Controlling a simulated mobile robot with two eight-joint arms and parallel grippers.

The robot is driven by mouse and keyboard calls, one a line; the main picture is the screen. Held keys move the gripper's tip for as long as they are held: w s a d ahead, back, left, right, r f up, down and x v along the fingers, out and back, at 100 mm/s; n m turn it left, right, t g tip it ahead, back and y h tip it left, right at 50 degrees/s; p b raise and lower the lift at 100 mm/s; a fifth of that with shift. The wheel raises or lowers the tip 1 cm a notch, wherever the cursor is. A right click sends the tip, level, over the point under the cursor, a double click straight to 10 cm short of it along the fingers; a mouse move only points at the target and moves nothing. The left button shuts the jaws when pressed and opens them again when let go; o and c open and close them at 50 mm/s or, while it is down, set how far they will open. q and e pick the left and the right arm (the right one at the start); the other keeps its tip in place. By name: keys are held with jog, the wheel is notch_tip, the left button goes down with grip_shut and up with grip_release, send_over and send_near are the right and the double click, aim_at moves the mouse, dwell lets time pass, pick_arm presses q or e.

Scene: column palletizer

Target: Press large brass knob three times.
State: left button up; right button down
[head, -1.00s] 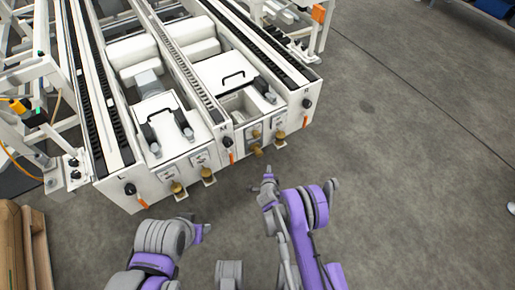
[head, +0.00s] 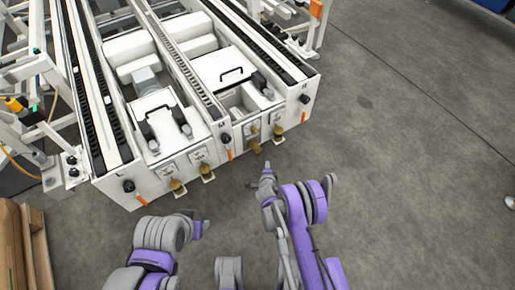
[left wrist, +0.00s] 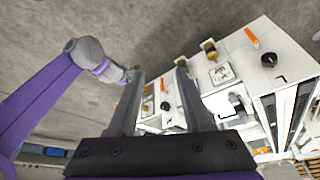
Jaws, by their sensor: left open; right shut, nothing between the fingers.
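Several brass knobs sit low on the white machine's front face. One brass knob (head: 255,146) is in the right-hand group, with another (head: 279,138) beside it. Two more brass knobs, (head: 177,186) and (head: 206,171), sit further left. I cannot tell for sure which is the large one. My right gripper (head: 266,168) is shut and empty, just in front of the right-hand group, with a small gap showing. My left gripper (left wrist: 160,80) is open and empty; its two fingers show in the left wrist view, pointing toward the machine front. A brass knob (left wrist: 208,47) also shows there.
The white machine (head: 103,188) carries black knobs (head: 129,186) and orange levers (head: 142,199) on its front. A wooden pallet or board stack (head: 35,250) stands at the lower left. The grey floor (head: 410,170) to the right is clear.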

dwell(0.4)
pick_arm(q)
grip_shut()
dwell(1.6)
